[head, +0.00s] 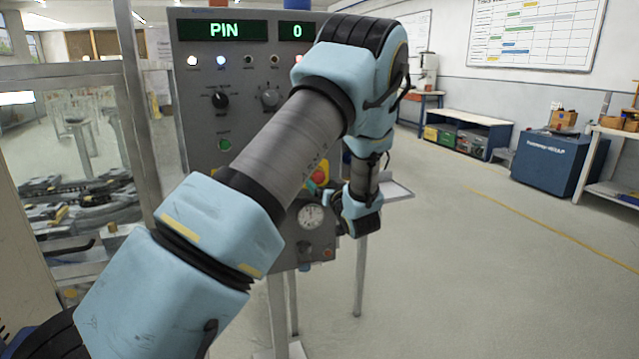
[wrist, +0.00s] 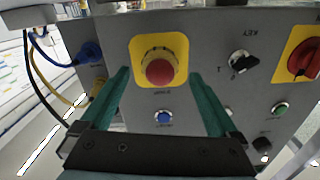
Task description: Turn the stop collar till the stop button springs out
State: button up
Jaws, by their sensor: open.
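The stop button (wrist: 160,71) is a round red knob on a yellow square plate (wrist: 181,44), near the middle of the wrist view. A darker ring, apparently the stop collar (wrist: 158,53), surrounds it; how far the button stands out cannot be told. In the head view the red stop button (head: 319,177) is partly hidden by my arm. My gripper (wrist: 159,74) is open and empty. Its two green fingers point towards the panel, one on each side of the button in the picture, with no visible contact.
The grey control panel (head: 187,122) shows "PIN" and "0". Below the button is a blue push button (wrist: 164,117); a black key switch (wrist: 243,62) and a red rotary switch (wrist: 304,60) are right. Cables (wrist: 45,62) hang left. Open floor (head: 480,270) lies right of the panel.

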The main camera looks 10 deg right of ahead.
jog(key=s+d+b, duration=0.1)
jog(key=s, duration=0.6)
jog(key=shift+s+b, duration=0.25)
jog(key=shift+b, duration=0.1)
jog(key=s+a+f+g+h, duration=0.1)
jog(key=a+f+g+h, duration=0.25)
jog(key=a+g, duration=0.65)
jog(key=s+a+g+y, duration=0.1)
jog(key=s+a+g, duration=0.5)
jog(key=s+a, duration=1.2)
jog(key=s, duration=0.2)
jog(key=shift+s+m, duration=0.3)
jog(key=shift+m, duration=0.1)
jog(key=shift+c, duration=0.3)
dwell(0.7)
